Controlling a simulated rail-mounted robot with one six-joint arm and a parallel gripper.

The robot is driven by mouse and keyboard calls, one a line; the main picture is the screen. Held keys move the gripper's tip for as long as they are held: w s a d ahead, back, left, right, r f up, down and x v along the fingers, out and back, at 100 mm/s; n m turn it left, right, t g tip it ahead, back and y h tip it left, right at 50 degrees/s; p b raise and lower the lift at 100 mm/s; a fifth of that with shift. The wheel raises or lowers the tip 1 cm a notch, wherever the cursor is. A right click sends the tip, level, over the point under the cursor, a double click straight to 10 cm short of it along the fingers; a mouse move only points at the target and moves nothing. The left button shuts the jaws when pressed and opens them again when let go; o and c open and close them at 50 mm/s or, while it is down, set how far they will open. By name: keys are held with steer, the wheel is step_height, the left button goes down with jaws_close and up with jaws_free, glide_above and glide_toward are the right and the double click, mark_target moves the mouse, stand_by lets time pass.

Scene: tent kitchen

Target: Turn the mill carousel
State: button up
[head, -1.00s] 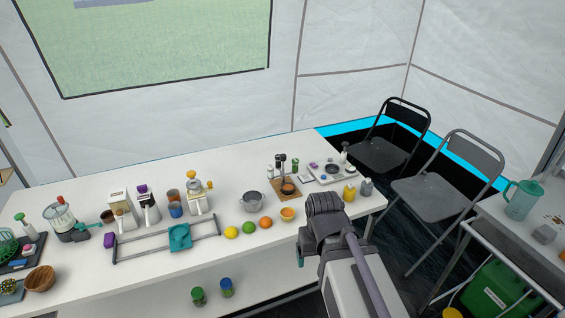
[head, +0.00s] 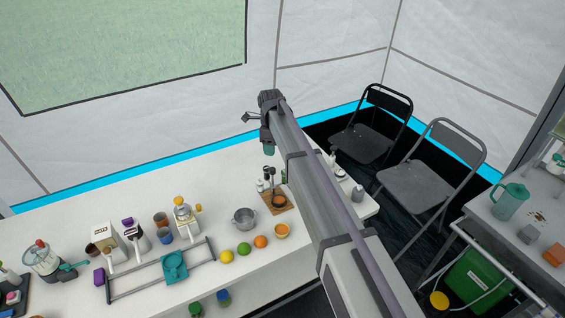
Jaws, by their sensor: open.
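The mill carousel (head: 269,178) stands toward the right end of the long white table in the head view, a small cluster of slim white, dark and green mills. A square wooden board with a dark round piece (head: 278,200) is just in front of it. My arm reaches across the right part of the table, and my gripper (head: 258,124) is in the air above and behind the carousel in the picture. It is open; its fingers are small and partly hidden. A teal piece shows just below it, and I cannot tell what it is.
A steel pot (head: 244,218) is left of the board. A lime (head: 245,249), an orange (head: 261,241) and an orange bowl (head: 282,231) line the front edge. My arm hides much of the table's right end. Folding chairs (head: 415,180) stand to the right.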

mark_target(272, 168)
step_height(272, 168, down, 11)
steer(key=b, duration=1.1)
steer(key=shift+a+f, duration=0.1)
steer(key=c, duration=0.9)
steer(key=shift+c, duration=0.2)
